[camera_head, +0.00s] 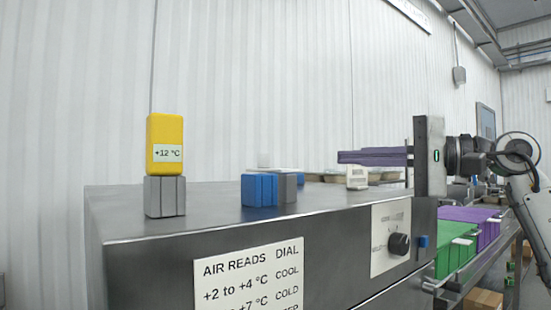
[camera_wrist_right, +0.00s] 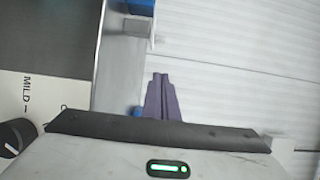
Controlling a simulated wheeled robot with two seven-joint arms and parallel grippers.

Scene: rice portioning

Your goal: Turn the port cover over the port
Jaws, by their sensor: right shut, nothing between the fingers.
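I cannot surely tell which part is the port cover or the port. A blue block (camera_head: 259,190) and a grey block (camera_head: 288,187) sit side by side on top of the steel cabinet (camera_head: 330,207). My right gripper (camera_head: 342,157) has purple fingers, shut and empty, held level above the cabinet top, to the right of the blue block and higher. In the right wrist view its shut fingers (camera_wrist_right: 161,76) point away over a pale wall. My left gripper is not in view.
A yellow "+12 °C" display (camera_head: 165,135) stands on a grey block (camera_head: 165,197) at the cabinet's left. The front has a label (camera_head: 250,280) and a black dial (camera_head: 399,244). Green boxes (camera_head: 455,250) and purple boxes (camera_head: 478,216) stand at right.

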